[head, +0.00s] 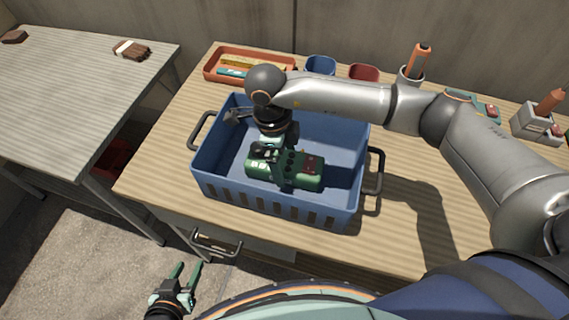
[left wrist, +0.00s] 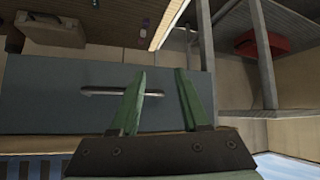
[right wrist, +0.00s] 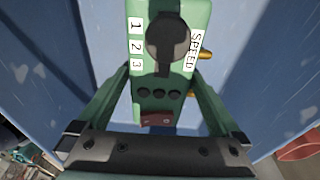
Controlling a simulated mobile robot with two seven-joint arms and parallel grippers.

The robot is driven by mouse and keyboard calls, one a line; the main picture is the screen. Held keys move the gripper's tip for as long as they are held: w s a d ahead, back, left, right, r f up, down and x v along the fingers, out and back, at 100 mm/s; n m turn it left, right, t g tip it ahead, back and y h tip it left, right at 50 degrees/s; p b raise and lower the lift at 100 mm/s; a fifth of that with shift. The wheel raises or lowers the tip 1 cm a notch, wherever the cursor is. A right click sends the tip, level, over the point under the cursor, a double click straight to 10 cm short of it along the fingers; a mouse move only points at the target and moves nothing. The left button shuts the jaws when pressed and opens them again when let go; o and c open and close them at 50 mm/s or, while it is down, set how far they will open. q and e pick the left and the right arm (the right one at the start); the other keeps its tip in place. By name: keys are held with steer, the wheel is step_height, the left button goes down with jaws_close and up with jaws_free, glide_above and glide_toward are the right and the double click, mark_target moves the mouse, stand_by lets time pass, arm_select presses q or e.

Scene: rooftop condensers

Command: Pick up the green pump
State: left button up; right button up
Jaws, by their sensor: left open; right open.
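The green pump (head: 310,171) lies in the blue crate (head: 335,200) on the workbench. In the right wrist view the pump (right wrist: 148,95) shows white labels "1 2 3" and "SPEED", a dark round knob, black buttons and a red part. My right gripper (head: 280,165) reaches down into the crate over the pump. Its two green fingers are open, one on each side of the pump; I cannot tell whether they touch it. My left gripper (head: 186,271) is open and empty, in front of the bench and below its top; its fingers also show in the left wrist view (left wrist: 162,82).
The crate has dark side handles (head: 375,171). Behind it stand an orange tray (head: 212,67), a blue bin (head: 320,66) and a red bin (head: 364,73). An orange-handled tool (head: 419,60) stands at the back. A second table (head: 80,90) is at left.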

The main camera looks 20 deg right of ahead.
steer(key=shift+r, duration=0.15)
jaws_close()
stand_by(0.7)
